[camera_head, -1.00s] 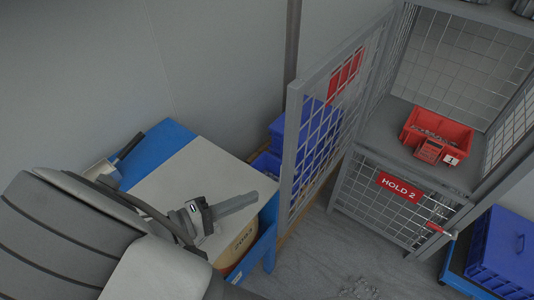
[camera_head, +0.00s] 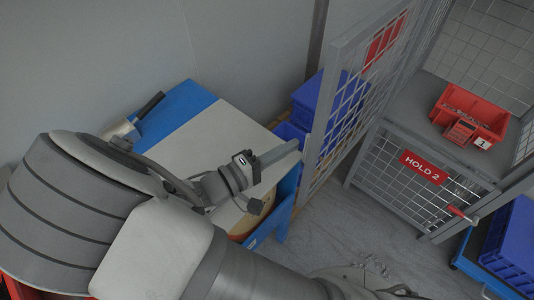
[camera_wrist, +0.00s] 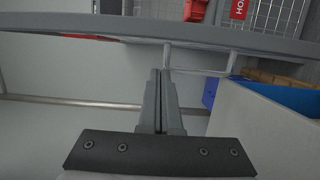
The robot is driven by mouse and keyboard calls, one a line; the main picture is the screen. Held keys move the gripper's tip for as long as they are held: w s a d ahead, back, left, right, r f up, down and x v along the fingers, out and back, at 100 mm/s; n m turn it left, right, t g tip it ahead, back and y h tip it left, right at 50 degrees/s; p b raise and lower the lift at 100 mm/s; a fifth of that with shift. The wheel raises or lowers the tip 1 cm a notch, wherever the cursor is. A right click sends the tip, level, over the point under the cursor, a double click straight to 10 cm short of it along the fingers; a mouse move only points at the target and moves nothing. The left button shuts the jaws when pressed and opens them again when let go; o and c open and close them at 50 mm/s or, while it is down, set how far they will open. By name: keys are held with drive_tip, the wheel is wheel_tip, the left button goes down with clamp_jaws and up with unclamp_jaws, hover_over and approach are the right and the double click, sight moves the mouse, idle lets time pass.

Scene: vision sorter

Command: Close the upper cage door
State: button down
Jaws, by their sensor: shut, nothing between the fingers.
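The upper cage door (camera_head: 322,112) is a grey mesh panel with a red plate, standing swung open to the left of the upper cage compartment (camera_head: 408,108). In the wrist view its grey frame bar (camera_wrist: 110,27) crosses the top, with a wire loop handle (camera_wrist: 232,63) on it. My gripper (camera_head: 297,146) is shut and empty, beside the door's free edge in the head view. In the wrist view my fingertips (camera_wrist: 160,72) are close to the left leg of the loop. I cannot tell whether they touch it.
A red bin (camera_head: 470,115) sits inside the upper compartment. The lower door with its HOLD 2 sign (camera_head: 423,167) is shut. A table (camera_head: 205,140) with blue edges lies under my gripper. Blue crates (camera_head: 312,98) stand behind the open door. Another blue crate (camera_head: 512,245) is at right.

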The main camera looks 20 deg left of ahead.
drive_tip(key=shift+s+d, duration=0.3)
drive_tip(key=shift+d, duration=0.35)
drive_tip(key=shift+s+d, duration=0.3)
drive_tip(key=shift+d, duration=0.3)
drive_tip(key=shift+s+d, duration=0.1)
drive_tip(key=shift+d, duration=0.05)
